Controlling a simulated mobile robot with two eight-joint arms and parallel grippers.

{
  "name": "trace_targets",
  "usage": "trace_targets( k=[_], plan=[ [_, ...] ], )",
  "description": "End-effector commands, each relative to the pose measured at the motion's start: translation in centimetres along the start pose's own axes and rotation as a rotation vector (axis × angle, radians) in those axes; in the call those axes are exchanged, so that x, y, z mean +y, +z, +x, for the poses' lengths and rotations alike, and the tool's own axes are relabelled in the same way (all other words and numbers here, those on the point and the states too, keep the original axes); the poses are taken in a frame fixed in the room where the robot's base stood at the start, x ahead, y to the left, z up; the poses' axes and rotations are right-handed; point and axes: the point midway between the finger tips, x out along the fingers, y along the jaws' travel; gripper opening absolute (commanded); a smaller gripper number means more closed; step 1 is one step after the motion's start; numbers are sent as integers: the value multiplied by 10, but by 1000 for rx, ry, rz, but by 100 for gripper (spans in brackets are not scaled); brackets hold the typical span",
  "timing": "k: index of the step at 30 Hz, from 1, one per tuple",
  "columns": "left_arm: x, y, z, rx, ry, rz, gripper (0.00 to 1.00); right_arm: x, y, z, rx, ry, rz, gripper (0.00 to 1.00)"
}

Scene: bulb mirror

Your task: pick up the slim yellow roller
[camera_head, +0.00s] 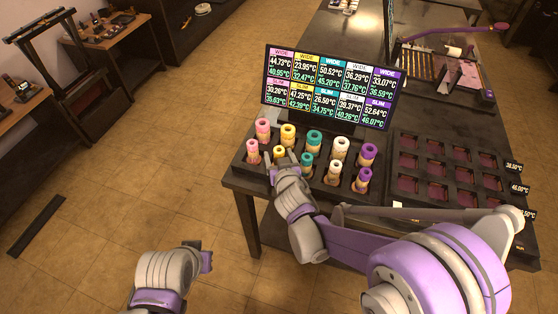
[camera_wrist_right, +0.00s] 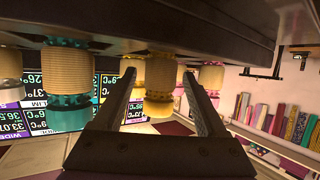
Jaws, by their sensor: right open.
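The slim yellow roller (camera_head: 279,153) stands in the front row of the black rack, between the slim pink and slim teal rollers. My right gripper (camera_head: 283,162) is at it from the front and hides its lower part. In the right wrist view, which looks upside down, the two fingers of my right gripper (camera_wrist_right: 162,100) are spread apart. A cream roller with a yellow end (camera_wrist_right: 158,107) shows between them, with gaps on both sides. My left gripper (camera_head: 205,259) is low at the left, away from the table; its fingers cannot be made out.
Slim pink (camera_head: 252,152) and slim teal (camera_head: 306,164) rollers stand close on either side. A wide yellow roller (camera_head: 288,134) stands just behind. A display board (camera_head: 330,88) with temperatures rises behind the rack. A dark compartment tray (camera_head: 447,195) lies to the right.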

Motion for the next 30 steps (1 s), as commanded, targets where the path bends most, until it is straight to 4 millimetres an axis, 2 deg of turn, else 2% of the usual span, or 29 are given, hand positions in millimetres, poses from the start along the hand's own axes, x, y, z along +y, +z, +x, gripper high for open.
trace_targets(
  k=[4, 16, 17, 26, 30],
  plan=[
    [0, 0, 0, 0, 0, 0, 0, 0, 0, 0, 0, 0, 0, 74],
    [0, 0, 0, 0, 0, 0, 0, 0, 0, -1, 0, 0, 0, 2],
    [0, 0, 0, 0, 0, 0, 0, 0, 0, -1, 0, 0, 0, 0],
    [0, 0, 0, 0, 0, 0, 0, 0, 0, -1, 0, 0, 0, 0],
    [0, -1, -2, 1, 0, 0, 0, 0, -10, -5, 0, 0, 0, 0]
  ],
)
